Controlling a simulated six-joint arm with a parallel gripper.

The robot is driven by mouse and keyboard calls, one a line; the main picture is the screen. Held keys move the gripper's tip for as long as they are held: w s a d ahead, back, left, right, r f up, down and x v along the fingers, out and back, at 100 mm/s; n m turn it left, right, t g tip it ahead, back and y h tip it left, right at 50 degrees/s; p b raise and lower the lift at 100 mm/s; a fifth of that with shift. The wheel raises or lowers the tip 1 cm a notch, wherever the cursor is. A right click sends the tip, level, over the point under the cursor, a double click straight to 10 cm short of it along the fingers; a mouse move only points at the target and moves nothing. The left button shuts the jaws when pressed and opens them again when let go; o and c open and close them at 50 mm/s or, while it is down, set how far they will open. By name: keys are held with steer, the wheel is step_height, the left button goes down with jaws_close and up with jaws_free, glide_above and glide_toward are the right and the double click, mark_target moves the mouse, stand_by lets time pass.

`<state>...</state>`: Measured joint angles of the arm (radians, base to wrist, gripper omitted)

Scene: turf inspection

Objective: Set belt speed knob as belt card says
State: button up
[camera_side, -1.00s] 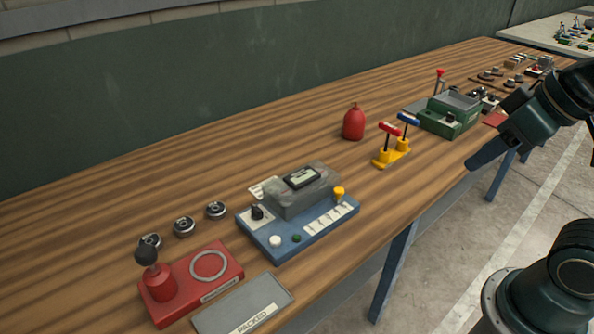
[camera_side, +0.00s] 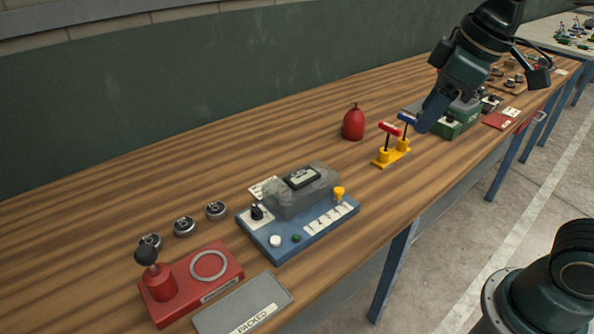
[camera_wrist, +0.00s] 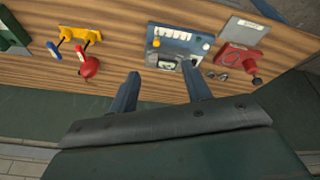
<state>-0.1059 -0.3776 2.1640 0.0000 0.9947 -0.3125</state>
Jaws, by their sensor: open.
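A blue machine base (camera_side: 280,240) stands on the bench in the side view, with a grey unit (camera_side: 290,200) and a dark display (camera_side: 302,178) on top. A black knob with a white mark (camera_side: 257,212) sits at its left end; its setting is too small to read. A white card (camera_side: 263,188) lies behind the base, partly hidden; its text is unreadable. The blue base also shows in the wrist view (camera_wrist: 181,47). My gripper (camera_wrist: 160,70) is open and empty, its fingers apart. In the side view my gripper (camera_side: 430,118) is above the bench, well right of the blue base.
A yellow stand with red and blue handles (camera_side: 392,155), a red bottle (camera_side: 353,122) and a green machine (camera_side: 462,118) are near my gripper. Left are a red lever device (camera_side: 215,285), several round metal pieces (camera_side: 184,227) and a grey PACKED plate (camera_side: 243,303). Bare wood lies between.

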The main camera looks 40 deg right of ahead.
steer(key=w+a+n+g, duration=0.1)
steer(key=w+a+n, duration=0.25)
steer(key=w, duration=0.45)
steer(key=n+g, duration=0.3)
steer(key=n, duration=0.7)
glide_above(257, 208)
step_height(257, 208, down, 12)
steer(key=shift+w, duration=0.1)
step_height(257, 208, down, 14)
steer(key=shift+r, duration=0.1)
steer(key=c, duration=1)
